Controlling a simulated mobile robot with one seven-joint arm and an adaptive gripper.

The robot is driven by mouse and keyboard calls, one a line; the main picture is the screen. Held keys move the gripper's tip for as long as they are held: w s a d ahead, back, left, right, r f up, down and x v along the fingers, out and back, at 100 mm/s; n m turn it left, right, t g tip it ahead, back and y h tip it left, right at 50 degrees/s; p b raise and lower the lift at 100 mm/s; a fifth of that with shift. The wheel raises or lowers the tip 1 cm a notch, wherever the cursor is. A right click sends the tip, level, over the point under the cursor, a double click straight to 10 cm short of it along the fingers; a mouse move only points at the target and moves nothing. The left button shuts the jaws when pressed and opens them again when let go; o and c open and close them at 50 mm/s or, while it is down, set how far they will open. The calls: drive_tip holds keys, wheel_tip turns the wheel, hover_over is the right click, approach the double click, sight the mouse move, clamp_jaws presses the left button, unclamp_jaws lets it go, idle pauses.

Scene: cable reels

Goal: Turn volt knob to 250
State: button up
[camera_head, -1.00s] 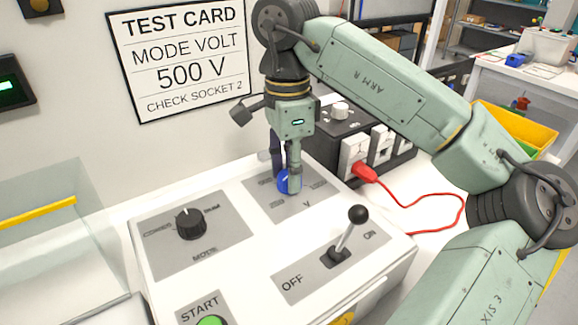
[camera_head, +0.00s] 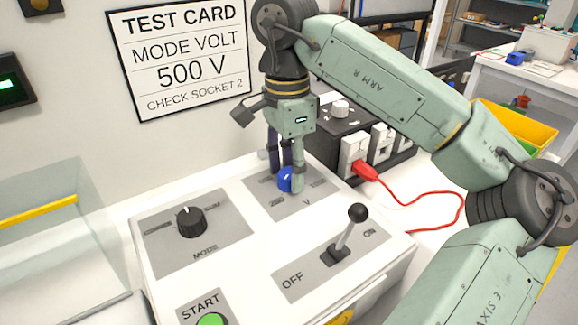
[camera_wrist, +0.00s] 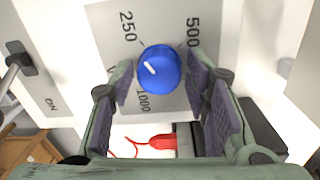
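The blue volt knob (camera_head: 285,180) sits on a grey plate at the back of the white console. In the wrist view the blue knob (camera_wrist: 160,68) carries a white mark left of its middle, slanting to the upper left, roughly toward the 250 label (camera_wrist: 127,26). The 500 label (camera_wrist: 193,32) is at upper right and the 1000 label (camera_wrist: 143,101) below. My gripper (camera_head: 287,180) points down over the knob. In the wrist view its fingers (camera_wrist: 159,78) stand on either side of the knob, with narrow gaps showing; contact is not clear.
The black mode knob (camera_head: 190,223) is at left on the console. A black-handled lever (camera_head: 350,232) stands at front right, and a green start button (camera_head: 212,320) at the front. A black socket box (camera_head: 357,135) with a red plug (camera_head: 365,170) is close behind.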

sight(288, 171)
drive_tip(key=shift+o, duration=0.9)
wheel_tip(288, 171, up, 12)
drive_tip(key=shift+w, duration=0.15)
drive_tip(key=shift+a, duration=0.1)
